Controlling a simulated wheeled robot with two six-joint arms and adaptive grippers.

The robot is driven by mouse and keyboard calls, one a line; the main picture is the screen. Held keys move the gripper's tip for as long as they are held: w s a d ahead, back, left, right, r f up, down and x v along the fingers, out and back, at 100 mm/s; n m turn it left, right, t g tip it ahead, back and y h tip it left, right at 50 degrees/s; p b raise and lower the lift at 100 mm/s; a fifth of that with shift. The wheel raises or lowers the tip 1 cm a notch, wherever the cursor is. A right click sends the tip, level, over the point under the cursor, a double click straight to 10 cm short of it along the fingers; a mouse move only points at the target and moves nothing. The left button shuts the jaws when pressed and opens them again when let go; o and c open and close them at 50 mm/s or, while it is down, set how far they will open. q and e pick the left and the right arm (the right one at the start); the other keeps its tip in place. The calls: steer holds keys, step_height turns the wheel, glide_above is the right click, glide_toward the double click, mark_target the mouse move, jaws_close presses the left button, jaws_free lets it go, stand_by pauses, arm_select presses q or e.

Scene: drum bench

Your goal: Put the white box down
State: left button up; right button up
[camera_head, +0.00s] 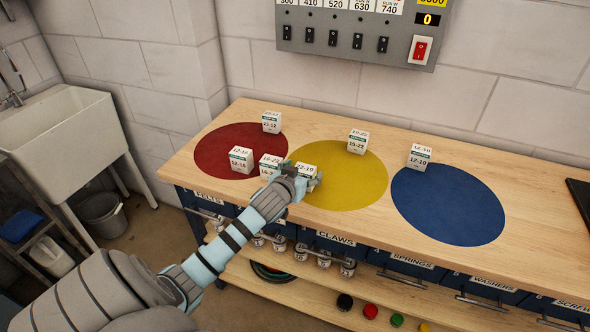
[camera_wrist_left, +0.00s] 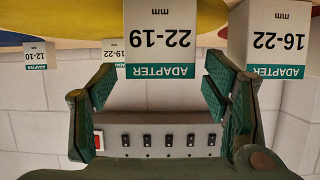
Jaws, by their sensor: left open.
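A white box labelled 22-19 (camera_head: 306,171) rests on the left part of the yellow disc (camera_head: 345,192), partly hidden by my gripper. In the left wrist view, the 22-19 box (camera_wrist_left: 160,42) shows upside down between the two finger sides. My left gripper (camera_head: 303,184) is open at this box, with a gap to either side of it in the wrist view. A white box labelled 16-22 (camera_head: 269,164) stands close to its left, near the red disc's right edge. That box also shows in the left wrist view (camera_wrist_left: 270,42), close beside one finger. My right gripper is not in view.
Two white boxes stand on the red disc (camera_head: 213,152): one at front (camera_head: 241,160), one at its back edge (camera_head: 271,122). The 19-22 box (camera_head: 358,141) stands at the yellow disc's back.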

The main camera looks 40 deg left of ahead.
arm_select(q)
steer(key=p+v, duration=0.1)
steer(key=v, duration=0.8)
steer(key=shift+s+p, duration=0.3)
steer(key=shift+d+r, duration=0.1)
